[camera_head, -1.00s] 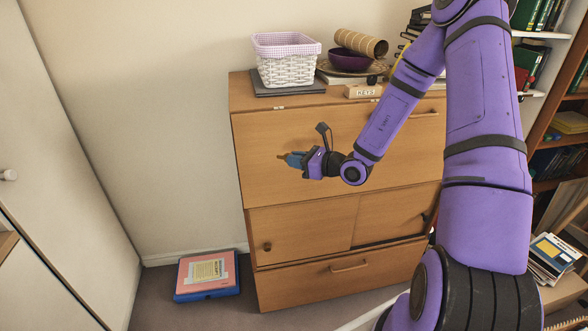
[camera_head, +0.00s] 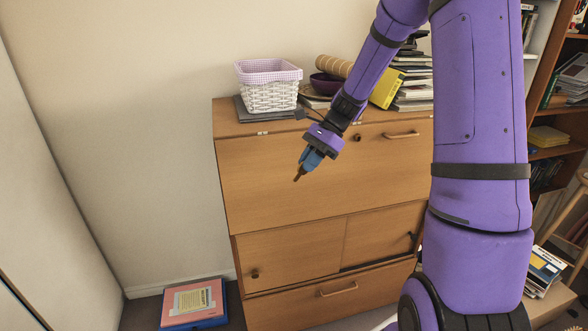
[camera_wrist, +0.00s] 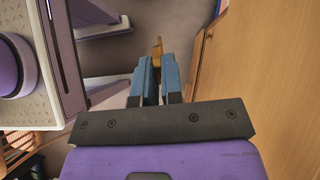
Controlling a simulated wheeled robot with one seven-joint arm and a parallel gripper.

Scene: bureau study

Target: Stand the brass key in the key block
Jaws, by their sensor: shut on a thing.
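My gripper (camera_head: 308,163) is shut on the brass key (camera_head: 298,178). It hangs in front of the upper front of the wooden bureau, pointing down and a little left. In the wrist view the blue fingers (camera_wrist: 155,80) pinch the key (camera_wrist: 157,50), and a brownish-gold part of it sticks out past the fingertips. The rest of the key is hidden between the fingers. The key block does not show now; my forearm and wrist cover the part of the bureau top where it stood in the earlier view.
On the bureau (camera_head: 270,165) top stand a white wicker basket (camera_head: 270,96) on a dark flat thing, a purple bowl (camera_head: 327,85), a rolled mat (camera_head: 334,66), a yellow book (camera_head: 386,89) and stacked books (camera_head: 415,90). A pink and blue box (camera_head: 194,303) lies on the floor.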

